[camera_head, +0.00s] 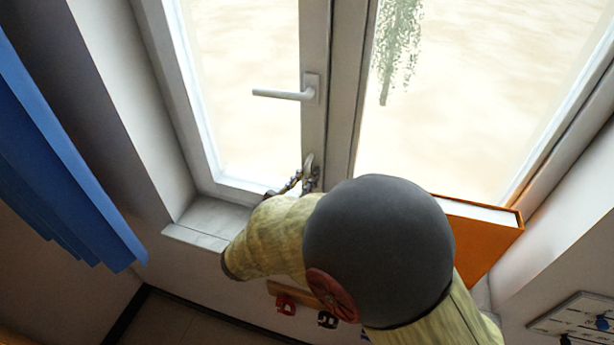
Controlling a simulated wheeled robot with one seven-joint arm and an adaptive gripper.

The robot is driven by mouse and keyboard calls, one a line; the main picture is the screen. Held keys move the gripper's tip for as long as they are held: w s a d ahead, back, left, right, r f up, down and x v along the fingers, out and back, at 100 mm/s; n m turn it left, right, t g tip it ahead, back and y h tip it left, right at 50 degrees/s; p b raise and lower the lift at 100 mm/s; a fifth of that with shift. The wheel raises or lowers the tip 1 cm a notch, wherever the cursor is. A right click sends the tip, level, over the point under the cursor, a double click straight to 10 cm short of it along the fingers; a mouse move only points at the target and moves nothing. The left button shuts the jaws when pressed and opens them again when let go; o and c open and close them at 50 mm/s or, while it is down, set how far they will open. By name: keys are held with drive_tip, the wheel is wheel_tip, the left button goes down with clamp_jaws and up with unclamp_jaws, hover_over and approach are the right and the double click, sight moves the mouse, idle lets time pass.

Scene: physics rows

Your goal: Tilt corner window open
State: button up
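The corner window has a left sash (314,50) with a white lever handle (285,95). The handle lies horizontal, its lever pointing left from a plate on the sash's right upright. The sash looks seated in its frame; I see no clear gap. My gripper (308,172) is low by the sash's upright, below the handle and apart from it. My rounded arm hides much of its wrist. The fingers are small and partly hidden, so I cannot tell whether they are open or whether they touch the frame.
A white sill (208,222) runs under the window. An orange box-like thing (482,236) stands at the right, partly behind my arm. A blue curtain (55,150) hangs at the left. A wooden rack with hooks (290,293) is below the sill. A panel (578,318) is at the lower right.

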clamp_jaws()
idle(0.8)
